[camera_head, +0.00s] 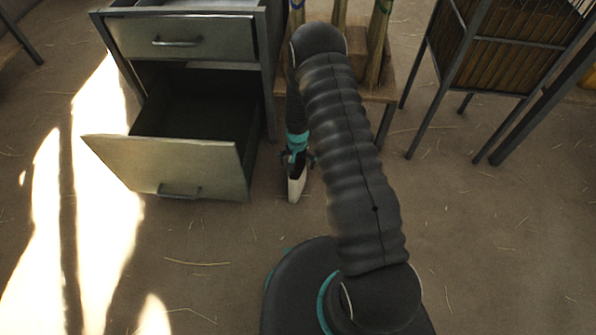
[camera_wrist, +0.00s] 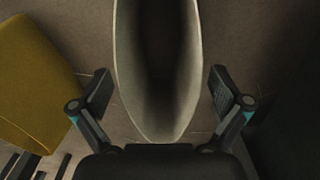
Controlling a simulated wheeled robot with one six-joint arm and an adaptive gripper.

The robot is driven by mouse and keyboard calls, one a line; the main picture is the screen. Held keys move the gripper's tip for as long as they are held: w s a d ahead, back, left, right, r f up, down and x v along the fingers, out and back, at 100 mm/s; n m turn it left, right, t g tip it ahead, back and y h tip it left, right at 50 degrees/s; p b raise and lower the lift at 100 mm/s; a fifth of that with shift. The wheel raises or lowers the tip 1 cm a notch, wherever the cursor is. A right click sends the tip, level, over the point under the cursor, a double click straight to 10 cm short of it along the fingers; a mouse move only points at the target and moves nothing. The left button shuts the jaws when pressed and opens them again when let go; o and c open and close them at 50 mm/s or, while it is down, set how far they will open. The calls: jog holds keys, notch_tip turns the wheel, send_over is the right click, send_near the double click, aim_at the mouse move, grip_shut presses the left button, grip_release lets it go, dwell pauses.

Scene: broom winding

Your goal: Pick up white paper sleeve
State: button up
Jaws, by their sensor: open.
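The white paper sleeve (camera_head: 296,189) shows below my gripper (camera_head: 297,160) in the head view, close to the floor and just right of the open drawer. In the wrist view the sleeve (camera_wrist: 126,75) is a pale, hollow shape with a dark inside and a rounded lower end. It runs from the top edge down between the two fingers of my gripper (camera_wrist: 161,88). The fingers stand apart on either side of it, with a visible gap on each side. The sleeve's far end is cut off by the top of the wrist view.
A metal cabinet (camera_head: 185,40) has its lower drawer (camera_head: 165,167) pulled out. A wooden stand (camera_head: 388,88) is behind my arm, and a metal-framed rack (camera_head: 510,45) is at the right. A yellow object (camera_wrist: 35,85) lies left in the wrist view. Floor at lower right is clear.

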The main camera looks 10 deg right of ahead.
jog(key=c, duration=1)
jog(key=shift+r, duration=0.1)
jog(key=shift+c, duration=0.2)
